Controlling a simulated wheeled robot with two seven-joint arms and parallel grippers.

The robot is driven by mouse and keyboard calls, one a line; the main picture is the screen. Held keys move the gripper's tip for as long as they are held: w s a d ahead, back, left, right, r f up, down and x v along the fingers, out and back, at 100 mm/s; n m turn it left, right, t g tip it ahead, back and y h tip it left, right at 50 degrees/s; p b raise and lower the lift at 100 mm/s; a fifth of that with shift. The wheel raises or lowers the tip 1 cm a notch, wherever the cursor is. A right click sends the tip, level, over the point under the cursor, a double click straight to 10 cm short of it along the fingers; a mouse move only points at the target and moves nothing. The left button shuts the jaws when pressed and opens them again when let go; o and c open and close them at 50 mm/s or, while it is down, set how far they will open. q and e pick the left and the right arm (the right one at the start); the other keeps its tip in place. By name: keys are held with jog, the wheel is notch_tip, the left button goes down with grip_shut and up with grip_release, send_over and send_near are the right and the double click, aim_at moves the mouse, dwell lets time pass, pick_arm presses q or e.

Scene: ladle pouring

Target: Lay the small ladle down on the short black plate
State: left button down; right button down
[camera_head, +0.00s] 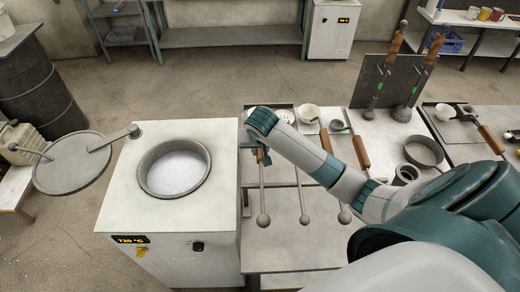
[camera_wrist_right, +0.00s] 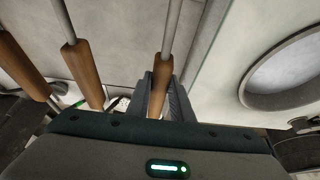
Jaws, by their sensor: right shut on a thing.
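My right gripper (camera_head: 261,152) is beside the furnace's right edge and is shut on the brown wooden handle of a ladle. In the right wrist view the handle (camera_wrist_right: 159,102) sits between the fingers (camera_wrist_right: 162,88). Its thin grey rod runs toward the near side and ends in a small round bowl (camera_head: 263,220). I cannot tell whether this ladle touches the surface below. A dark plate (camera_head: 436,128) with a pale bowl on it lies at the right; I cannot tell whether this is the short black plate. My left gripper is not in view.
A white furnace (camera_head: 115,205) with an open round pot (camera_head: 148,184) stands just left of my gripper; its lid (camera_head: 70,170) is swung left. Two more wooden-handled ladles (camera_head: 305,218) (camera_head: 345,215) lie parallel to the right. A dark upright rack (camera_head: 372,78) stands behind.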

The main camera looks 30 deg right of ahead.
jog(key=shift+f, duration=0.1)
jog(key=c, duration=1.5)
grip_release()
jog(key=shift+s+f, duration=0.1)
jog(key=b+v, duration=0.2)
jog(key=v, duration=0.6)
jog(key=shift+a+r, duration=0.15)
jog(key=shift+r, duration=0.3)
jog(key=p+v, duration=0.2)
jog(key=v, duration=0.6)
jog(key=shift+s+r, duration=0.15)
jog(key=shift+r, duration=0.15)
jog(key=shift+r, duration=0.1)
jog(key=shift+r, duration=3.45)
